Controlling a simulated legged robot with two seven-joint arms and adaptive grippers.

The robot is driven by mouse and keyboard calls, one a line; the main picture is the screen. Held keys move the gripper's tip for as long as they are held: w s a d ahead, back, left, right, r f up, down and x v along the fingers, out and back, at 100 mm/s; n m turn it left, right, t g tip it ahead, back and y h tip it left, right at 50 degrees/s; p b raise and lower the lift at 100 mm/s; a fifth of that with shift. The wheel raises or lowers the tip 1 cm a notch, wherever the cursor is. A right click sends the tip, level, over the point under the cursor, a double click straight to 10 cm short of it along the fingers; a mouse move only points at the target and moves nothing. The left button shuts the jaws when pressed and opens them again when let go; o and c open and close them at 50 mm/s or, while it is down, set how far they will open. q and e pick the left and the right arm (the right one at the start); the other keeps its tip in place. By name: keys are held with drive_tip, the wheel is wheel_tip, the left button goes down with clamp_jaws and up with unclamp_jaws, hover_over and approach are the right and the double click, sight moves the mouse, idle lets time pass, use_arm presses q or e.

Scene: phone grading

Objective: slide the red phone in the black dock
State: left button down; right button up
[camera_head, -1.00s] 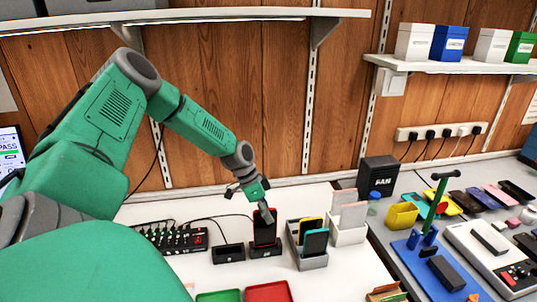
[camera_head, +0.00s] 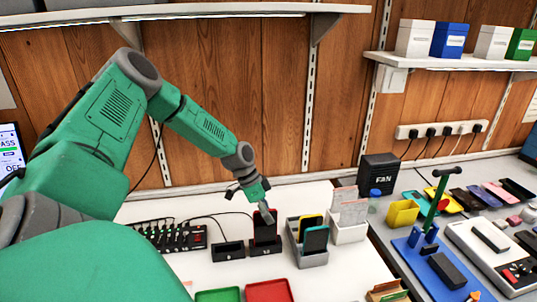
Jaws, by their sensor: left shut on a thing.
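The red phone (camera_head: 265,231) stands upright with a dark face and red edges, its lower end at a black dock (camera_head: 264,249) on the white table. My left gripper (camera_head: 264,212) is shut on the upper end of the red phone and partly covers it. I cannot tell how deep the phone sits in the dock. A second black dock (camera_head: 228,251) stands empty just to the left. My right gripper is not in view.
A grey rack (camera_head: 309,250) with a yellow phone and a teal phone stands close on the right. A white holder (camera_head: 347,231) is behind it. Green (camera_head: 218,296) and red (camera_head: 269,291) trays lie in front. A black power strip (camera_head: 172,238) with cables is at left.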

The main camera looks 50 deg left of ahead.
sight(272, 209)
use_arm(q)
drive_tip(key=shift+f, duration=0.15)
drive_tip(key=shift+f+b, duration=0.5)
drive_tip(key=shift+b, duration=0.15)
drive_tip(key=c, duration=1.2)
unclamp_jaws()
wheel_tip(272, 209, up, 7)
drive_tip(key=p, duration=0.6)
